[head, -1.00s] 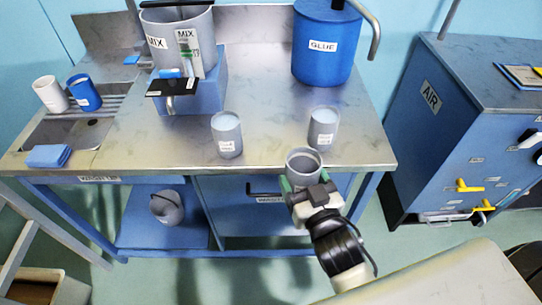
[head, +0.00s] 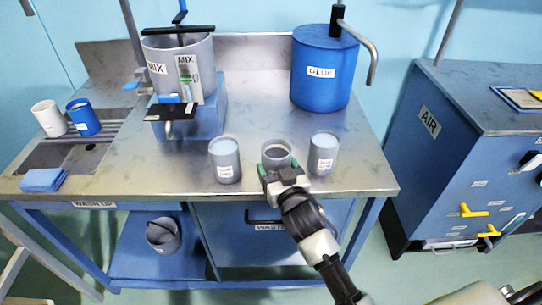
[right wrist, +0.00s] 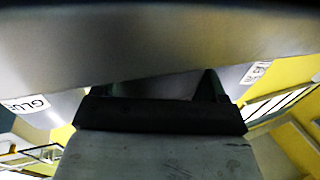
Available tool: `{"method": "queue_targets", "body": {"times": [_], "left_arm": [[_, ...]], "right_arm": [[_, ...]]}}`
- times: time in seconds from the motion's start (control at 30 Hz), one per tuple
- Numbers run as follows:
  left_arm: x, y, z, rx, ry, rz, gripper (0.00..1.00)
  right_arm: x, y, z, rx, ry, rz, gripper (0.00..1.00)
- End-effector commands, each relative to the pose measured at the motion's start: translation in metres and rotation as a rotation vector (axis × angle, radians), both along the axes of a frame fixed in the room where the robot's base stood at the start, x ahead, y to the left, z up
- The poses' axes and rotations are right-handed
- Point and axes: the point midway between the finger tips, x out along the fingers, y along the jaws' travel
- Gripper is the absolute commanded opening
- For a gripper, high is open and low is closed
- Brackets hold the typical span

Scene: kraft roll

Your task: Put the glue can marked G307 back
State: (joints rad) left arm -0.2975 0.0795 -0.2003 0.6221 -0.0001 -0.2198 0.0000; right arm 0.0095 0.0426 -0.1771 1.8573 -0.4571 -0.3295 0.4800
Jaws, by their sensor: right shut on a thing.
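My right gripper (head: 284,178) is shut on a grey can (head: 277,147) at the front of the steel bench (head: 160,180). The can is upright, open at the top and in line between two similar grey cans. One stands on its left (head: 226,163) and one on its right (head: 323,163). Their white labels are too small to read, and the held can's label is hidden. My gripper hides its base, so I cannot tell whether it touches the bench. In the right wrist view the held can (right wrist: 150,35) fills the top.
A blue drum marked GLUE (head: 320,90) with a bent pipe stands behind. A grey MIX pot (head: 205,50) stands on a blue block at the back left. White (head: 48,117) and blue (head: 85,122) cups are by the sink. The bench's centre is clear.

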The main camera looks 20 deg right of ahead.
Motion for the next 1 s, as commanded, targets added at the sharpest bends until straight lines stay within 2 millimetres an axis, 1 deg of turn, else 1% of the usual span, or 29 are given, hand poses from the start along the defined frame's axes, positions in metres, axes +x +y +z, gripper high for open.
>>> {"method": "queue_targets", "body": {"times": [0.13, 0.3, 0.4, 0.5, 0.77, 0.87, 0.9, 0.97, 1.0], "left_arm": [[-0.001, 0.000, 0.000, 0.000, 0.002, 0.000, 0.43], [-0.003, 0.000, 0.001, 0.001, 0.005, 0.000, 0.43], [-0.004, 0.001, 0.001, 0.001, 0.006, 0.000, 0.43], [-0.004, 0.001, 0.004, 0.001, 0.006, 0.000, 0.43], [-0.004, 0.001, 0.003, 0.001, 0.007, 0.000, 0.43], [-0.004, 0.001, 0.000, 0.001, 0.007, 0.000, 0.43], [-0.004, 0.001, 0.001, 0.001, 0.007, 0.000, 0.43], [-0.004, 0.001, 0.001, 0.001, 0.006, 0.000, 0.43], [-0.004, 0.001, 0.001, 0.001, 0.006, 0.000, 0.43]], "right_arm": [[0.011, 0.000, 0.001, -0.001, -0.002, 0.000, 0.35], [0.035, 0.001, 0.001, -0.001, -0.003, 0.000, 0.35], [0.044, 0.001, 0.001, -0.001, -0.002, 0.000, 0.35], [0.043, 0.002, -0.001, 0.000, 0.000, 0.001, 0.35], [0.043, 0.002, -0.002, 0.000, -0.001, 0.000, 0.35], [0.043, 0.002, -0.006, 0.000, -0.001, 0.000, 0.35], [0.043, 0.001, -0.005, 0.000, 0.000, 0.000, 0.77], [0.043, 0.001, -0.005, 0.000, 0.000, 0.000, 0.86], [0.043, 0.001, -0.005, 0.000, 0.000, 0.000, 0.92]]}}
